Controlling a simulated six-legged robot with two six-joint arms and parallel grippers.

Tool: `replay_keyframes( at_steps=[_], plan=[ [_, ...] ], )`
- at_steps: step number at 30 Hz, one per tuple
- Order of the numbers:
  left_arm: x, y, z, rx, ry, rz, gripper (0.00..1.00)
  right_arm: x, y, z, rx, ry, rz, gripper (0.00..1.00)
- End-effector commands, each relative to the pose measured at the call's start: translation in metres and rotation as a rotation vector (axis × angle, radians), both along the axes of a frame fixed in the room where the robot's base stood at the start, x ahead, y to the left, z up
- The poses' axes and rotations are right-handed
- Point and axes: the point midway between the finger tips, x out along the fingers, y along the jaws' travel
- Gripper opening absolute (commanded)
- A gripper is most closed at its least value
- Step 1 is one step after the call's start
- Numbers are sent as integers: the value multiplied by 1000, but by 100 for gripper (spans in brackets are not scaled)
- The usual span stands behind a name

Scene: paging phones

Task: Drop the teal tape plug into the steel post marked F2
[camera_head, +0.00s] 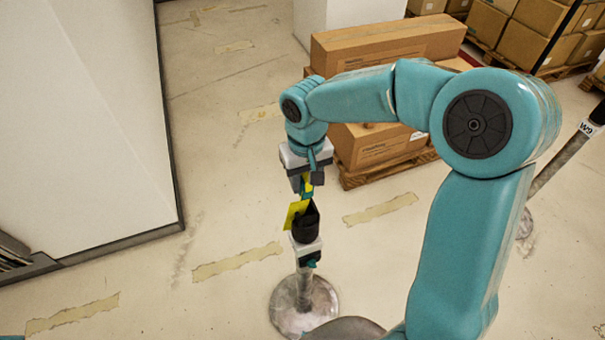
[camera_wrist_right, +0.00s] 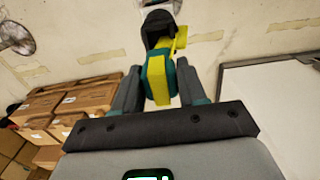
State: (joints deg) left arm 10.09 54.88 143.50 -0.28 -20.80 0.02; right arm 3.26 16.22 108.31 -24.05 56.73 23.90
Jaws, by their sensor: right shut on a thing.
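My right gripper (camera_head: 308,188) is shut on the teal tape plug (camera_head: 309,182), which is yellow with teal parts. In the right wrist view the plug (camera_wrist_right: 157,80) sits between the two dark fingers of my right gripper (camera_wrist_right: 158,88). A steel post (camera_head: 304,290) with a round base stands directly below, topped by a black cup (camera_head: 306,226). The cup (camera_wrist_right: 160,24) also shows just beyond the plug. I cannot tell whether the plug's tip is inside it. A yellow tag (camera_head: 295,214) is beside the cup. The post's marking is not readable. My left gripper is out of view.
Cardboard boxes (camera_head: 385,45) on a wooden pallet stand behind the arm. Another post, marked W9 (camera_head: 586,128), leans across the right edge of the picture. A white wall block (camera_head: 80,120) fills the left. The floor around the near post is clear.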

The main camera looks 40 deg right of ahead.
Motion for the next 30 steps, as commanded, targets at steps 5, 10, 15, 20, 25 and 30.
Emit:
replay_keyframes(
  at_steps=[5,10,15,20,25,30],
  plan=[
    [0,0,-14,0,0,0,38,0,-1,-17,0,0,0,10],
    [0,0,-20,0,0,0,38,1,0,-25,-1,-1,1,10],
    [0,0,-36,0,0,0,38,2,2,-43,-2,-1,1,10],
    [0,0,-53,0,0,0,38,3,3,-63,-3,1,1,10],
    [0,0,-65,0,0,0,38,2,3,-77,-4,2,1,10],
    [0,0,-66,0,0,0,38,2,3,-78,-5,2,0,10]
  ],
)
